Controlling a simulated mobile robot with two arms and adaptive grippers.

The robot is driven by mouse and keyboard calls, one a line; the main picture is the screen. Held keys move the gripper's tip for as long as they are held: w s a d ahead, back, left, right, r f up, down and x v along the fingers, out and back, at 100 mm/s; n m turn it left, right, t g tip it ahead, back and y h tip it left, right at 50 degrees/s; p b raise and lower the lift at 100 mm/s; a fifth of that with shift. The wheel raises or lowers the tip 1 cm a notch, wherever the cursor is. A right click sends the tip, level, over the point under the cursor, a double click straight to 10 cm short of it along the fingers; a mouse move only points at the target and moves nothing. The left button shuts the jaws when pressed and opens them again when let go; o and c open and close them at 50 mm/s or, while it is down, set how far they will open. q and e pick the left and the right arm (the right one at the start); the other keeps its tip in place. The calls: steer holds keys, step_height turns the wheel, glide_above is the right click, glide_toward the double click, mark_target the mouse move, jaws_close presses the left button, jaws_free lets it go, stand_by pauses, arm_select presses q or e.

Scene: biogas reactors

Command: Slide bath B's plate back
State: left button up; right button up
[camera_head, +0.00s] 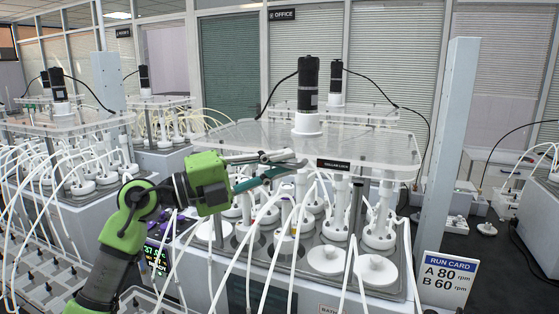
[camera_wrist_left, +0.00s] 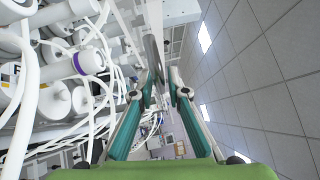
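A clear plate (camera_head: 370,145) with a black label on its front edge lies level over the nearest bath (camera_head: 310,255), whose front label is cut off after "BATH". A black motor on a white collar (camera_head: 307,122) stands on the plate. My left gripper (camera_head: 297,160) is at the plate's front left edge, one finger above the other. In the left wrist view its fingers (camera_wrist_left: 161,85) are apart, with a grey slab, likely the plate edge-on, near the fingertips. Contact cannot be told. My right gripper is not in view.
White capped vessels (camera_head: 378,225) and many looping white tubes fill the space under the plate. A grey post (camera_head: 448,150) stands close on the right. A run card (camera_head: 447,280) is at the front right. Other baths (camera_head: 70,125) stand left and behind.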

arm_select(q)
jaws_close()
steer(key=w+d, duration=0.1)
steer(key=w, duration=0.1)
steer(key=w+d, duration=0.1)
steer(key=w, duration=0.1)
steer(key=w+p, duration=0.1)
steer(key=w, duration=0.1)
steer(key=shift+w+d, duration=0.4)
jaws_free()
